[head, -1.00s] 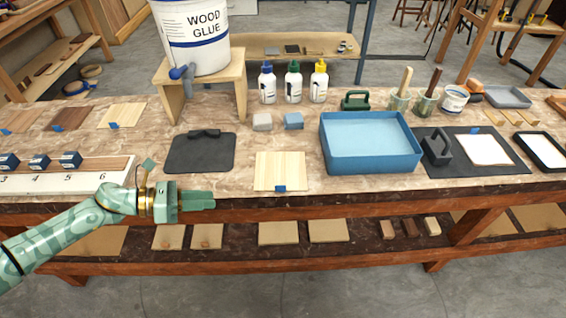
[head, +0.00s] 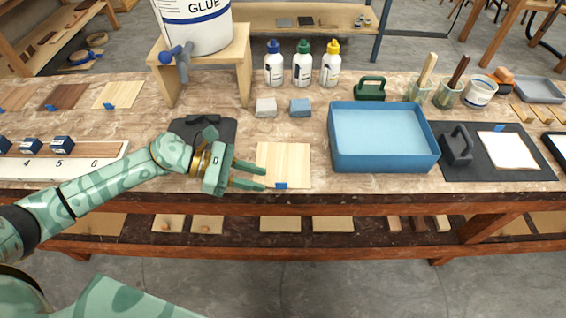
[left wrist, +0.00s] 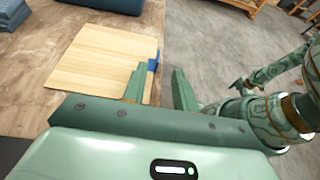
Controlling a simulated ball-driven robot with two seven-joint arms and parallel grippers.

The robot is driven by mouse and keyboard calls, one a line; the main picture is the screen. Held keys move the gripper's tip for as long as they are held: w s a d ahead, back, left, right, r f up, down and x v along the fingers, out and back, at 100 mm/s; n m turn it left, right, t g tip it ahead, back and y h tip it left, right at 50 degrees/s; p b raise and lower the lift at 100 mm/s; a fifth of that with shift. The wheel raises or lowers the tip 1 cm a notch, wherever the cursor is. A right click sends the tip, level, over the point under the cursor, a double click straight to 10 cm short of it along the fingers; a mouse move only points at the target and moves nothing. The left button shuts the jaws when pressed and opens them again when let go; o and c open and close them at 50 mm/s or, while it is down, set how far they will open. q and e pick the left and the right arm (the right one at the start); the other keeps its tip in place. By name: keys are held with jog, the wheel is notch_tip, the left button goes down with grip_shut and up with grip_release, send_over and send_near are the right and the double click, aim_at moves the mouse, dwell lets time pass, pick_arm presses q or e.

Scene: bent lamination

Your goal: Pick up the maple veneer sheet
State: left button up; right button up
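The pale maple veneer sheet (head: 290,160) lies flat near the front edge of the bench, with a blue tape tab (head: 281,186) at its front edge. It also shows in the left wrist view (left wrist: 100,58), with its tab by my fingers. My left gripper (head: 264,178) is open and empty. Its two fingertips reach the sheet's front left corner in the head view, one finger over the sheet side and one towards the bench edge. I cannot tell whether they touch. Another patterned green arm (left wrist: 255,108) of mine shows in the left wrist view; its finger state is unclear.
A blue tray (head: 385,165) stands right of the sheet. A black mat (head: 190,125) with a dark tool lies behind my left gripper. Sanding blocks (head: 266,107), glue bottles (head: 302,68) and a bucket on a wooden stand (head: 240,62) are farther back.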

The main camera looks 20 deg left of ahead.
aim_at(276, 183)
pick_arm(q)
jog(key=x, duration=0.6)
jog(key=shift+w, duration=0.2)
jog(key=shift+a, duration=0.1)
grip_shut()
